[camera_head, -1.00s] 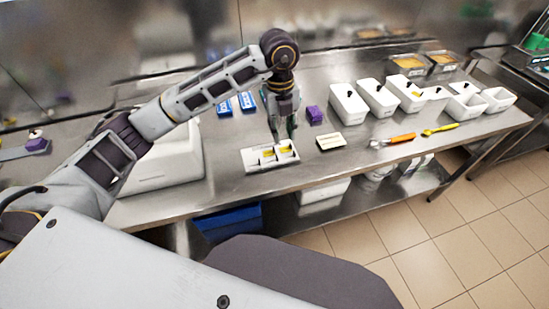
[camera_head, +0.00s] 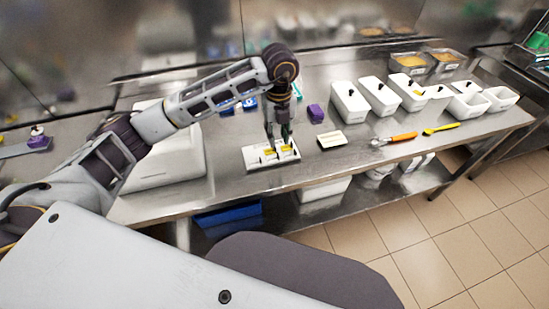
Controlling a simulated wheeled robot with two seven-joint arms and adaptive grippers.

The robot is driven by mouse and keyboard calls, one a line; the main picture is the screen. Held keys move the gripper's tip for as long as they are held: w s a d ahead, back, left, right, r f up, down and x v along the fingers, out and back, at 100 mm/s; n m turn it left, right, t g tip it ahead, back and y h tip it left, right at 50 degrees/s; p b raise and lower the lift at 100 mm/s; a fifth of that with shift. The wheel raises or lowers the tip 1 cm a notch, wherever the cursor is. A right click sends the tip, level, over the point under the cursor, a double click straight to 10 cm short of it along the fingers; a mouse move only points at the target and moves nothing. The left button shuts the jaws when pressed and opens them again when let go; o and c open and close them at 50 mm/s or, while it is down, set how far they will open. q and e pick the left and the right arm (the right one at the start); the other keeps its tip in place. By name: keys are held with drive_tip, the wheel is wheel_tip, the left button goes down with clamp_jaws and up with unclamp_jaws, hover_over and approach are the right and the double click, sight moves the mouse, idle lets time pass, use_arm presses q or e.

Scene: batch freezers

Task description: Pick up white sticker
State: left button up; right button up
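A white holder (camera_head: 254,160) with yellow and white pieces in its slots lies near the front edge of the steel table. The pieces are too small to tell which one is the white sticker. My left gripper (camera_head: 278,146) points down right over the holder, its fingertips at the pieces. The fingers look a little apart, but I cannot tell whether they hold anything. A flat pale pad (camera_head: 332,140) lies just right of the holder. My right gripper does not show.
A purple block (camera_head: 316,113) and blue-and-white packs (camera_head: 249,101) lie behind the holder. White bins (camera_head: 349,104) stand in a row at the right. An orange-handled tool (camera_head: 403,137) and a yellow tool (camera_head: 440,129) lie in front of them. A large white box (camera_head: 165,160) stands left.

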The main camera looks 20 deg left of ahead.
use_arm(q)
hover_over(278, 155)
drive_tip(key=f, duration=0.4)
drive_tip(key=shift+s+f, duration=0.1)
drive_tip(key=shift+s, duration=0.15)
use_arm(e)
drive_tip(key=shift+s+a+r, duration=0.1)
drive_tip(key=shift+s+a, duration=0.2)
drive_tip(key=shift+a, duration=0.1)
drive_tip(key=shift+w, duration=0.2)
use_arm(q)
drive_tip(key=shift+f, duration=0.1)
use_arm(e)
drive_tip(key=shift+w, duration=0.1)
use_arm(q)
drive_tip(key=shift+f, duration=0.2)
drive_tip(key=f, duration=0.2)
drive_tip(key=f+p, duration=0.1)
drive_tip(key=shift+w+d+f, duration=0.1)
drive_tip(key=shift+w+f, duration=0.15)
drive_tip(key=shift+f, duration=0.6)
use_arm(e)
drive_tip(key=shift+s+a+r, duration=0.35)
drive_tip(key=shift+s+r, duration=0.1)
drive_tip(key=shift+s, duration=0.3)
